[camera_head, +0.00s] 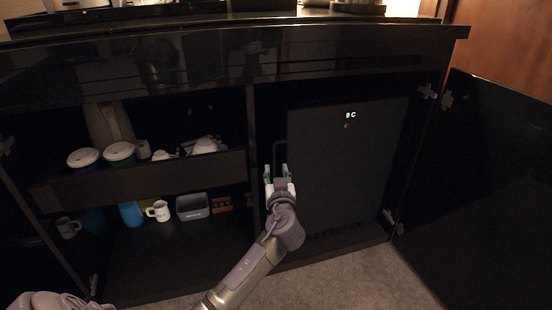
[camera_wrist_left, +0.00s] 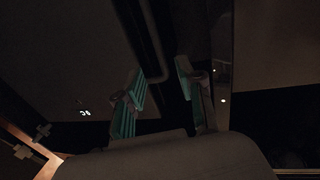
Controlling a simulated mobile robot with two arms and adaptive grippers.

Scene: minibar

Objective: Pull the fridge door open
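The fridge (camera_head: 345,165) is a dark flat door with a lit display near its top, in the right bay of the cabinet. It looks closed. A thin dark handle (camera_head: 276,150) runs along its left edge. In the left wrist view the fridge front (camera_wrist_left: 75,60) is on the left with its small lit display. The handle (camera_wrist_left: 148,40) comes down between the fingertips there. My left gripper (camera_head: 278,171) is at the handle's lower end, its fingers apart; they also show in the left wrist view (camera_wrist_left: 161,78). I cannot tell whether they touch the handle. My right gripper is not in view.
A black cabinet door (camera_head: 490,190) stands open on the right. On the left, an open drawer (camera_head: 140,180) holds lidded cups and crockery. Below it are mugs (camera_head: 160,210) and a grey bin (camera_head: 193,207). The carpet (camera_head: 365,280) in front of the fridge is clear.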

